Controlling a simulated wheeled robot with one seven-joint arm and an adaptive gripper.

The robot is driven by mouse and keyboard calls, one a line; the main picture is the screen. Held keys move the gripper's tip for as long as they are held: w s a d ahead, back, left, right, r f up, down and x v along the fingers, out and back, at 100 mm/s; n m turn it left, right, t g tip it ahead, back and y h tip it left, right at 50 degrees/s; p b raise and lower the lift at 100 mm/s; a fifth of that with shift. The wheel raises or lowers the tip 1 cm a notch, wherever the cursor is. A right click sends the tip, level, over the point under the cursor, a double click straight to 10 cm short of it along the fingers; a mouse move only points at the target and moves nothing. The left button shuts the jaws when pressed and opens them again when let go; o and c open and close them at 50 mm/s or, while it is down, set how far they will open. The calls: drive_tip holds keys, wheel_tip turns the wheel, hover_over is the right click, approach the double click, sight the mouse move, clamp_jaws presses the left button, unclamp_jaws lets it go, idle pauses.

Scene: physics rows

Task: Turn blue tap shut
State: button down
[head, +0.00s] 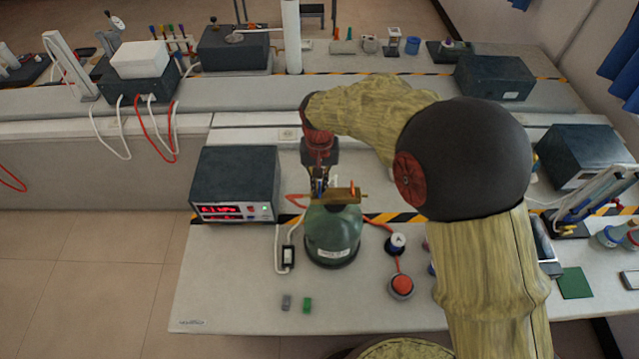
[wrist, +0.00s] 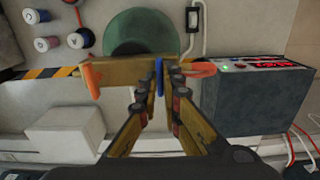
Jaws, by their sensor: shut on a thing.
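A green glass vessel (head: 333,235) stands on the bench with a brass tap block (head: 340,196) on top. In the wrist view the blue tap (wrist: 159,68) is a thin upright handle in the middle of the brass block (wrist: 118,75). My gripper (wrist: 158,88) is shut on the blue tap, a fingertip on each side. An orange tap (wrist: 92,80) is left of it and another orange tap (wrist: 195,70) right of it, close to the fingers. In the head view my gripper (head: 319,185) is behind the vessel and hides most of the blue tap.
A dark box with a red display (head: 235,185) stands left of the vessel. Small grey (head: 286,302) and green (head: 307,305) blocks lie in front. The front left bench is clear.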

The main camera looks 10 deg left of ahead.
sight(319, 187)
drive_tip(key=c, duration=2)
unclamp_jaws()
wheel_tip(319, 187, up, 12)
drive_tip(key=shift+r, duration=0.1)
drive_tip(key=shift+w, duration=0.1)
drive_tip(key=s+d+f+m+t+b, duration=0.1)
drive_tip(key=s+d+f+t+b, duration=0.1)
drive_tip(key=s+d+b, duration=0.5)
drive_tip(key=s+d+f+t+b, duration=0.1)
drive_tip(key=s+d+f+b, duration=0.4)
drive_tip(key=d, duration=0.8)
drive_tip(key=s+d+f+m+t+b, duration=0.1)
drive_tip(key=s+d+f+t+b, duration=0.1)
drive_tip(key=s+d+b, duration=0.7)
drive_tip(key=shift+s+d+f+m+t, duration=0.2)
drive_tip(key=shift+d+f, duration=0.2)
drive_tip(key=shift+d, duration=0.15)
drive_tip(key=shift+s+d+f+m+t, duration=0.1)
drive_tip(key=shift+s+d+f, duration=0.1)
drive_tip(key=shift+d+f, duration=0.3)
